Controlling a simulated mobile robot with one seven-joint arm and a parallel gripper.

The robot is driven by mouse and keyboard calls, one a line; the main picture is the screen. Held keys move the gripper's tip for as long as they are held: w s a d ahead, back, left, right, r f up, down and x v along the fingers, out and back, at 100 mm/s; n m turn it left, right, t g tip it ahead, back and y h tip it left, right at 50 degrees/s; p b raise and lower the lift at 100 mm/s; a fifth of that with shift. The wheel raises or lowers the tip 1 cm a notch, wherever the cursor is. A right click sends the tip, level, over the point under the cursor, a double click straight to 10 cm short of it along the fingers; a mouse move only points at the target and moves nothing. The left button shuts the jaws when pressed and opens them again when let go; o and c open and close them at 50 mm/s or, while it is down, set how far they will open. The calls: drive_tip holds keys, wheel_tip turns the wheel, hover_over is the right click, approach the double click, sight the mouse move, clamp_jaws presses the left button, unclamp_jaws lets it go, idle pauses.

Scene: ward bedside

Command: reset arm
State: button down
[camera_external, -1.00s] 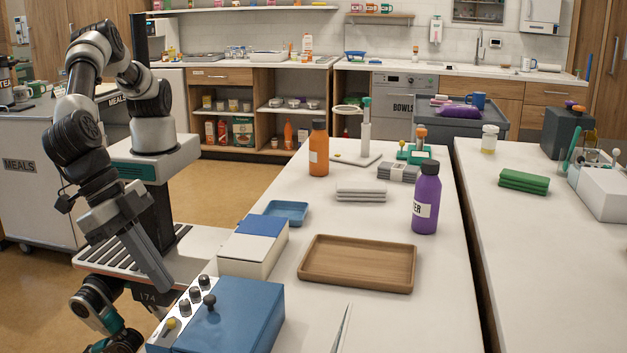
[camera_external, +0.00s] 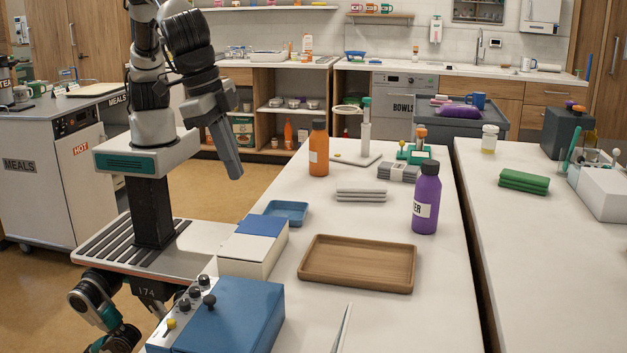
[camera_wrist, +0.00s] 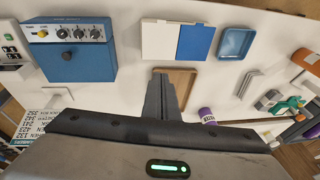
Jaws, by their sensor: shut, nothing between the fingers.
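My gripper (camera_external: 232,172) hangs in the air at the left side of the bedside table (camera_external: 385,320), fingers pointing down and shut with nothing between them. In the wrist view the closed fingers (camera_wrist: 160,80) show in front of the wooden tray (camera_wrist: 182,77). My arm rises from its column above the floor, bent, with the wrist lower than the upper links. The gripper touches nothing that I can see.
On the table are a blue control box (camera_external: 230,318), a white box with a blue lid part (camera_external: 252,250), a small blue tray (camera_external: 286,211), an orange bottle (camera_external: 319,150), a purple bottle (camera_external: 426,200) and grey folded cloths (camera_external: 361,192). A meals cart (camera_external: 45,190) stands left.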

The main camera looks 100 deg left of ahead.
drive_tip(key=s+a+r+m+g, duration=0.1)
drive_tip(key=s+a+r, duration=0.25)
drive_tip(key=a, duration=0.55)
drive_tip(key=s+a+r+m+g, duration=0.15)
drive_tip(key=a+r, duration=0.25)
drive_tip(key=a, duration=0.6)
drive_tip(key=s+a+r+m+y+p, duration=0.2)
drive_tip(key=s+a, duration=1.2)
drive_tip(key=a, duration=0.1)
drive_tip(key=w+a+r+n+t+h+p, duration=0.25)
drive_tip(key=a+r+n+t+p, duration=0.2)
drive_tip(key=r+p, duration=0.35)
wheel_tip(320, 180, down, 28)
drive_tip(key=n+b, duration=0.1)
drive_tip(key=b, duration=2.9)
drive_tip(key=shift+s+d+t+h, duration=0.25)
drive_tip(key=shift+d+t+h, duration=0.05)
drive_tip(key=shift+t+h, duration=0.15)
drive_tip(key=c, duration=2.5)
unclamp_jaws()
drive_tip(key=shift+r, duration=0.1)
